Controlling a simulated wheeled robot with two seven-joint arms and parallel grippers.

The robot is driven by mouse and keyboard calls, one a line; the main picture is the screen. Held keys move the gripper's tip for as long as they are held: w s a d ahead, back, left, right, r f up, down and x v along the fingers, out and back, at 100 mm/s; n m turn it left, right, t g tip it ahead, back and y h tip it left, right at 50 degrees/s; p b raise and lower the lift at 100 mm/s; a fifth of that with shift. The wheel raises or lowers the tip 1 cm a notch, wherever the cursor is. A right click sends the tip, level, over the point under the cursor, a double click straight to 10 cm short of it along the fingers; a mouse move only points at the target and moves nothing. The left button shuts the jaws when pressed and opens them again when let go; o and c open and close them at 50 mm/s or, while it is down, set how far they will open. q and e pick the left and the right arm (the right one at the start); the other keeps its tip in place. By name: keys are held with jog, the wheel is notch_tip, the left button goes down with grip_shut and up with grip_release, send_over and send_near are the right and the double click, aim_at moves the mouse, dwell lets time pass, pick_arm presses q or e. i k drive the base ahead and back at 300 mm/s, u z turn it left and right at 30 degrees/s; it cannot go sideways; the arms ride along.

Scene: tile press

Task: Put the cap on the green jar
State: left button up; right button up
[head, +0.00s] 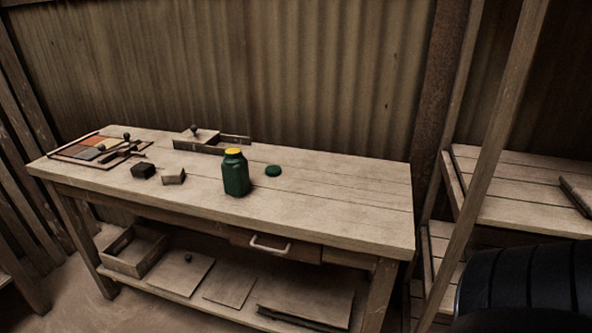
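A dark green jar (236,178) stands upright on the wooden workbench (330,205), near its front edge. The top of the jar shows a yellow band or disc (233,152); I cannot tell whether this is a rim or its contents. A small round green cap (273,170) lies flat on the bench, just right of the jar and apart from it. Neither of my grippers is in view.
Left of the jar are a dark block (143,171) and a lighter block (174,177). A tray of coloured tiles (75,152) lies at the left end. A wooden box (190,143) with a knobbed lid stands behind. The bench's right half is clear. Wooden shelving (520,205) stands right.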

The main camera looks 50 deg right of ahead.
aim_at(234, 166)
jog(key=z, duration=0.9)
